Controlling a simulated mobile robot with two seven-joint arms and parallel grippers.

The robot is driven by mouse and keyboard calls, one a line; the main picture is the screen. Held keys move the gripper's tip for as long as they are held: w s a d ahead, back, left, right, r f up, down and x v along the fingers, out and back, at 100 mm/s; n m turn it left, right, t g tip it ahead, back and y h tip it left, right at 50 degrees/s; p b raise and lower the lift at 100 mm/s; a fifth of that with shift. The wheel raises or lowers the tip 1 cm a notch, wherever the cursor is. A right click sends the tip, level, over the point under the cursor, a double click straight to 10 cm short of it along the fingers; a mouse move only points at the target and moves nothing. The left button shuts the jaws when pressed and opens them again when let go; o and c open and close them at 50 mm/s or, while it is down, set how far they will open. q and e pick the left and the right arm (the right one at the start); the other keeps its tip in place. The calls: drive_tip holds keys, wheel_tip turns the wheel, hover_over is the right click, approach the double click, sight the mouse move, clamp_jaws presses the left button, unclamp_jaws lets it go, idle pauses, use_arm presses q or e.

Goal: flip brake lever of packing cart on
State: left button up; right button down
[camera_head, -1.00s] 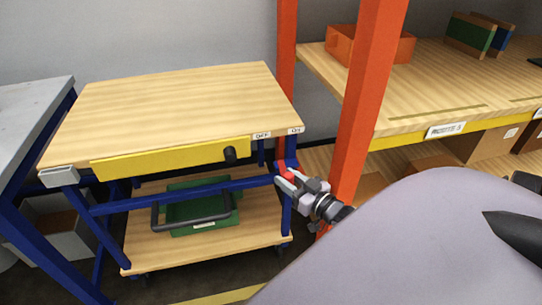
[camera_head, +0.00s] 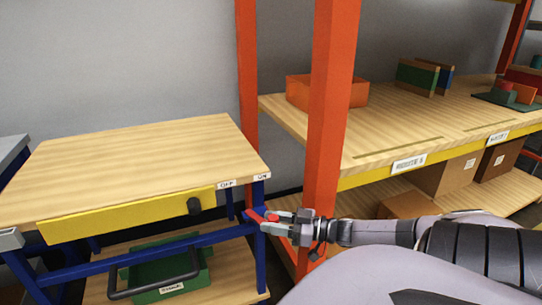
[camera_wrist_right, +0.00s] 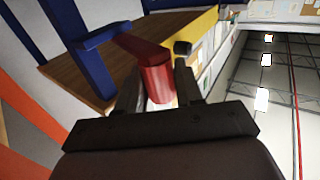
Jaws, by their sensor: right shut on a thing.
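The packing cart (camera_head: 130,160) has a light wood top, blue legs and a yellow front panel. Its red brake lever (camera_head: 254,215) is at the right front leg, below the OFF label (camera_head: 227,184) and ON label (camera_head: 262,176). My right gripper (camera_head: 277,222) is at the lever, coming from the right. In the right wrist view, the red lever (camera_wrist_right: 153,72) runs from a blue cart part to between the dark fingers of my right gripper (camera_wrist_right: 158,88), which is shut on it. The fingers hide part of its end. My left gripper is not in view.
An orange rack post (camera_head: 328,130) stands close behind my right gripper. The wood rack shelf (camera_head: 400,140) extends right, with an orange bin (camera_head: 300,92) on it. A green crate (camera_head: 160,268) is on the lower shelf.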

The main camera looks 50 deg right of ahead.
drive_tip(key=shift+f, duration=0.1)
idle(0.3)
drive_tip(key=c, duration=0.9)
unclamp_jaws()
drive_tip(key=shift+o, duration=0.2)
drive_tip(key=p+v, duration=0.1)
drive_tip(key=v, duration=0.6)
drive_tip(key=shift+p, duration=0.4)
drive_tip(key=shift+s, duration=0.1)
